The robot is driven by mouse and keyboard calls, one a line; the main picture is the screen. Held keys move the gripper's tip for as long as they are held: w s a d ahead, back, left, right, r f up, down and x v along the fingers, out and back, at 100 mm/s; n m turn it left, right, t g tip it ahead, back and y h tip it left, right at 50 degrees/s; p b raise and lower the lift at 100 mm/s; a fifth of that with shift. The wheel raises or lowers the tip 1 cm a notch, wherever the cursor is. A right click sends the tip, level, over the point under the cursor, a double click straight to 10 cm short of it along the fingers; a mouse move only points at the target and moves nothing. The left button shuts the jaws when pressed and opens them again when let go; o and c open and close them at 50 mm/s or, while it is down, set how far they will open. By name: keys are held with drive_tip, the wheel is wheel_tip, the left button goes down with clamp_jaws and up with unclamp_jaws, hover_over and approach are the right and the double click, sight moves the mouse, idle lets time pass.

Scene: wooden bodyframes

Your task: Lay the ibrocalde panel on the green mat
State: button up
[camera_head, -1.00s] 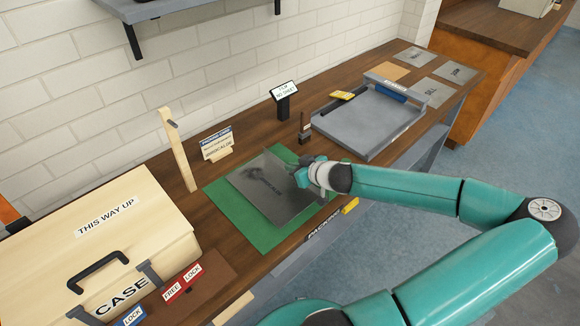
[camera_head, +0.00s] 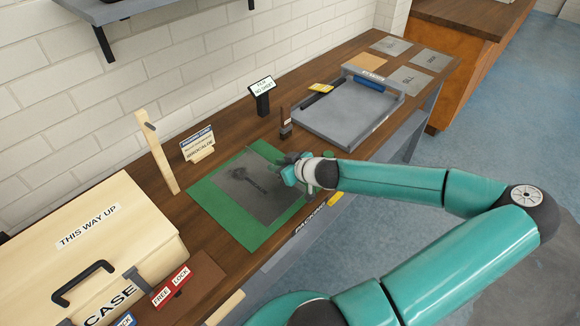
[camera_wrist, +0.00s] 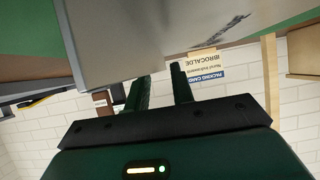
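The grey metal panel (camera_head: 256,190), with a dark drawing, lies over the green mat (camera_head: 224,222), and green shows around it. It looks nearly flat; I cannot tell whether every edge touches the mat. My gripper (camera_head: 291,172) is at the panel's right edge. In the wrist view the panel (camera_wrist: 150,35) fills the upper middle, and the two fingers of my gripper (camera_wrist: 160,84) stand apart at its edge with wall showing between them. Their tips meet or pass behind that edge. The packing card (camera_head: 198,147) behind the mat reads IBROCALDE.
A wooden case (camera_head: 90,250) stands at the left. A wooden post (camera_head: 157,155) and a black sign (camera_head: 262,95) stand behind the mat. A grey tray (camera_head: 345,120) is to the right, with several flat plates (camera_head: 392,46) beyond it. Brick wall closes the back.

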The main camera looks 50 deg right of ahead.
drive_tip(key=v, duration=1.1)
drive_tip(key=shift+s, duration=0.1)
